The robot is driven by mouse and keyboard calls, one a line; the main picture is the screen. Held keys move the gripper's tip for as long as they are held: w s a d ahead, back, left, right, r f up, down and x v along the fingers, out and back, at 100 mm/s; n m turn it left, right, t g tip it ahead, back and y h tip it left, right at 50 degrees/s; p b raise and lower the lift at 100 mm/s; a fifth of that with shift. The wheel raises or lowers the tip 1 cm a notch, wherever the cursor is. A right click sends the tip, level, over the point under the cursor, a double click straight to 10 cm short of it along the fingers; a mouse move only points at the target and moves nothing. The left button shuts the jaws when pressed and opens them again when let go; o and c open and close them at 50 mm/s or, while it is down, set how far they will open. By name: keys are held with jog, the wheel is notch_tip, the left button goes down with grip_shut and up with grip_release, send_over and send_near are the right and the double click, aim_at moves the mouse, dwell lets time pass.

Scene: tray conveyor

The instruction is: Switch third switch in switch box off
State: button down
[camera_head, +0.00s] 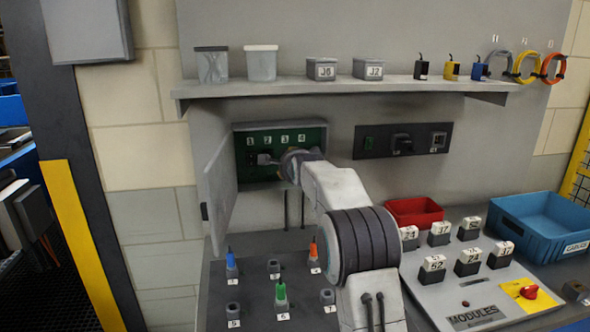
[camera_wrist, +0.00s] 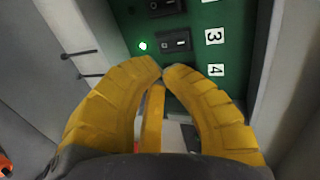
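The open switch box (camera_head: 308,134) has a green panel with labels 1 to 4. Its grey door (camera_head: 219,185) stands open to the left. In the wrist view the third switch (camera_wrist: 175,42) is a black rocker beside label 3 (camera_wrist: 213,37), with a lit green lamp (camera_wrist: 143,46) beside it. Part of another black switch (camera_wrist: 165,7) shows at the top edge. My gripper (camera_wrist: 163,70) has its yellow fingertips together, with nothing seen between them, just below the third switch in the picture. Contact cannot be told. The fingers hide the area beside label 4 (camera_wrist: 215,70).
A shelf (camera_head: 350,88) with containers and small parts runs above the box. A dark panel (camera_head: 371,154) is mounted to its right. Below are a bench with coloured pegs, a red bin (camera_head: 414,207), a modules board (camera_head: 455,312) and a blue crate (camera_head: 540,236).

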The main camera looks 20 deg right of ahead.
jog(key=b+v, duration=0.1)
jog(key=v, duration=0.6)
jog(key=shift+w+r+b, duration=0.15)
jog(key=shift+r+b, duration=0.1)
jog(key=shift+b, duration=0.1)
jog(key=c, duration=2)
grip_release()
